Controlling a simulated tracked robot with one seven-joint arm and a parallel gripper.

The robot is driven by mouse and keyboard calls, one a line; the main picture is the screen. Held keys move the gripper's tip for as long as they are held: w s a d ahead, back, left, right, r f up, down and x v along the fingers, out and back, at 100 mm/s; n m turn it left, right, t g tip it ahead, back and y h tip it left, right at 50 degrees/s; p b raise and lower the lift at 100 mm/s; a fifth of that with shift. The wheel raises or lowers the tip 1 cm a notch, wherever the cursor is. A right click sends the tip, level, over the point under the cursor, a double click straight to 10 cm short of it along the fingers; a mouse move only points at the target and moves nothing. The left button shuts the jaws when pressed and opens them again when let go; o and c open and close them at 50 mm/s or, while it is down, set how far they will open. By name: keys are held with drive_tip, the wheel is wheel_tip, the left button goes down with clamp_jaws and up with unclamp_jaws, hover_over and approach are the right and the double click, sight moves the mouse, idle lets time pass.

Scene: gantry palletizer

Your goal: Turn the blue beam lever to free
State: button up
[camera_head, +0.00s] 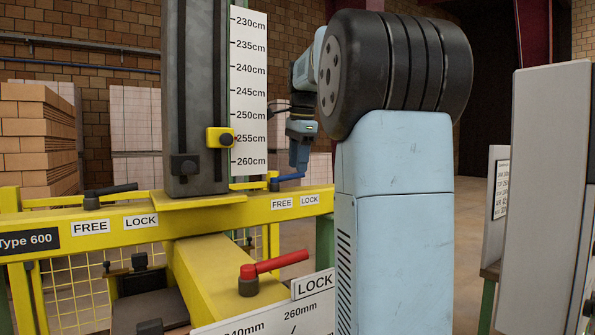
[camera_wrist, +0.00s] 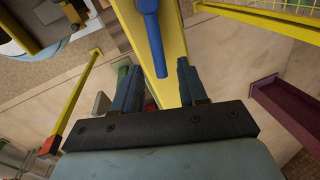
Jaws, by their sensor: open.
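The blue beam lever (camera_head: 290,178) sits on top of the yellow beam (camera_head: 233,212), near its right end. Its handle points right, toward the LOCK label (camera_head: 310,200) and away from the FREE label (camera_head: 282,203). My gripper (camera_head: 299,166) is just above the handle, pointing down. In the wrist view the lever (camera_wrist: 151,35) reaches in from the top, and its handle end lies between the two open fingers of my gripper (camera_wrist: 157,68), with a gap on each side. I cannot tell how far above the handle the fingertips are.
A red lever (camera_head: 273,264) stands on the yellow arm in front, by another LOCK label. A black lever (camera_head: 110,190) is on the beam's left. A grey column (camera_head: 195,100) with a yellow pointer (camera_head: 219,137) and height scale (camera_head: 249,90) rises left of my arm.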

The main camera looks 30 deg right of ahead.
drive_tip(key=shift+w+f, duration=0.15)
drive_tip(key=shift+f, duration=0.55)
drive_tip(key=shift+w+f, duration=0.15)
drive_tip(key=shift+f, duration=0.55)
clamp_jaws()
